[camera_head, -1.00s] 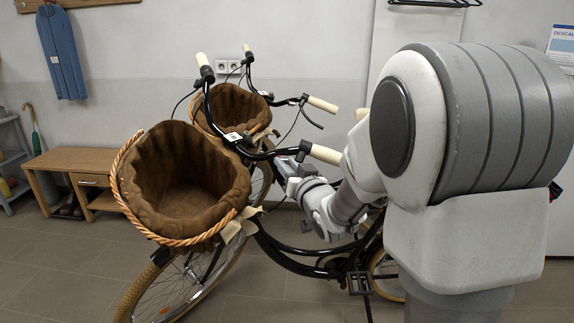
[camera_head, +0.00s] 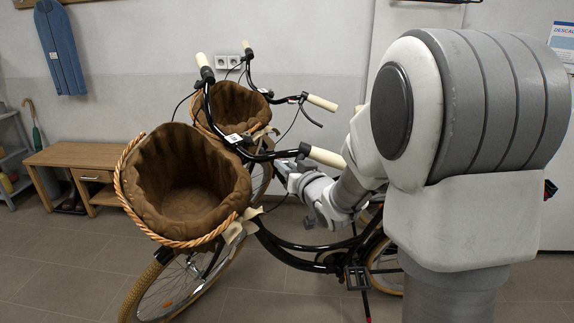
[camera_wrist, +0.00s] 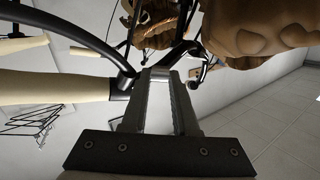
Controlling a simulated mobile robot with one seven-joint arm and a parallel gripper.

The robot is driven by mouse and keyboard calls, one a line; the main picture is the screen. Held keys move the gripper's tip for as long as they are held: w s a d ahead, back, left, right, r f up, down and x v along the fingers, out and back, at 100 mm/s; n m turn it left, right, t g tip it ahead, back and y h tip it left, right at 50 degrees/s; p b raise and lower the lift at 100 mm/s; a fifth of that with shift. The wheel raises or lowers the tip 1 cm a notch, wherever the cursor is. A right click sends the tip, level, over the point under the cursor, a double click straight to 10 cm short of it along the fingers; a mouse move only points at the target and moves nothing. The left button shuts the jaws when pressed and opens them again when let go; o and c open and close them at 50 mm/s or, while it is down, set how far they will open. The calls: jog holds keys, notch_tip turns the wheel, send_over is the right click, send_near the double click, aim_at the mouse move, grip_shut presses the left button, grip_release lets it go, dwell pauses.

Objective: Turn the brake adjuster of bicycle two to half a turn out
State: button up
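Two black bicycles with cream grips stand one behind the other in the head view; I cannot tell from any readable mark which is bicycle two. The nearer bicycle's cream grip (camera_head: 327,156) and black handlebar (camera_head: 262,155) are beside my gripper (camera_head: 284,168). In the wrist view my gripper (camera_wrist: 170,75) has its two dark fingers close together, tips at the black handlebar parts beside the cream grip (camera_wrist: 50,86). A narrow gap shows between the fingers. The brake adjuster itself is not distinguishable; the fingertips and bar parts hide that spot.
A brown-lined wicker basket (camera_head: 185,185) hangs on the nearer bicycle, with another basket (camera_head: 232,108) behind. A wooden bench (camera_head: 80,156) stands at the left. The tiled floor at lower left is clear. My arm hides the right side.

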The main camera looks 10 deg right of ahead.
jog(key=o, duration=0.4)
jog(key=shift+b+v, duration=3.3)
jog(key=shift+v, duration=5.35)
jog(key=shift+d, duration=0.1)
